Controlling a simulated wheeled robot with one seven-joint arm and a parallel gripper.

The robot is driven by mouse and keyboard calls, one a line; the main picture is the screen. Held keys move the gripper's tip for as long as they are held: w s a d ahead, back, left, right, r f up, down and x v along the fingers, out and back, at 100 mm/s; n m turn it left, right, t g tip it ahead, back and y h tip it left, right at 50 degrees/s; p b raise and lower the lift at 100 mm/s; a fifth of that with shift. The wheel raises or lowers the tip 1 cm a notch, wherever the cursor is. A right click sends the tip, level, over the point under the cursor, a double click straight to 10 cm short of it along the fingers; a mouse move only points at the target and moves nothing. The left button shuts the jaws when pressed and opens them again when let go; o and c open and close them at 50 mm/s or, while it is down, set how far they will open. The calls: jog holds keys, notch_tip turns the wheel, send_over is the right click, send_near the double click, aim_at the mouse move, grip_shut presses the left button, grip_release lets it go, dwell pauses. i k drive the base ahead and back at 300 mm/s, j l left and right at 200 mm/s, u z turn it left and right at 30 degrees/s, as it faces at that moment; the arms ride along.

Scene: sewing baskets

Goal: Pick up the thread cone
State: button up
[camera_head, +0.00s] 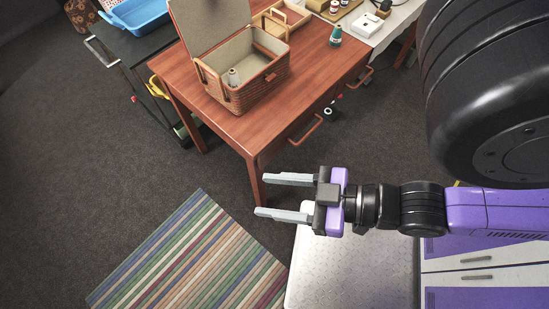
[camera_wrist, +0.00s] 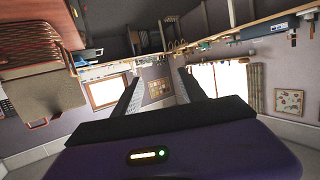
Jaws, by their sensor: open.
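A teal cone-shaped thing (camera_head: 335,36), which looks like a thread cone, stands upright on the wooden table (camera_head: 290,110) near its right edge. A pale grey cone-like thing (camera_head: 233,77) stands inside the open wicker basket (camera_head: 244,97), its lower part hidden by the basket wall. I cannot tell for sure which is the task's thread cone. My gripper (camera_head: 283,196) is open and empty, in front of the table and apart from both. Its fingers also show in the wrist view (camera_wrist: 159,78), with nothing between them.
The basket's raised lid (camera_head: 207,22) stands at the back left. A light wooden tray (camera_head: 283,20) sits behind it. A blue bin (camera_head: 140,12) is on a dark cart at the left. A striped rug (camera_head: 190,258) lies on open floor. Another bench stands behind right.

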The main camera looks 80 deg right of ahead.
aim_at(335, 40)
jog(key=l+z, duration=0.15)
jog(key=z, duration=1.9)
jog(key=k+j+z, duration=0.2)
jog(key=k+j, duration=0.1)
jog(key=j, duration=0.1)
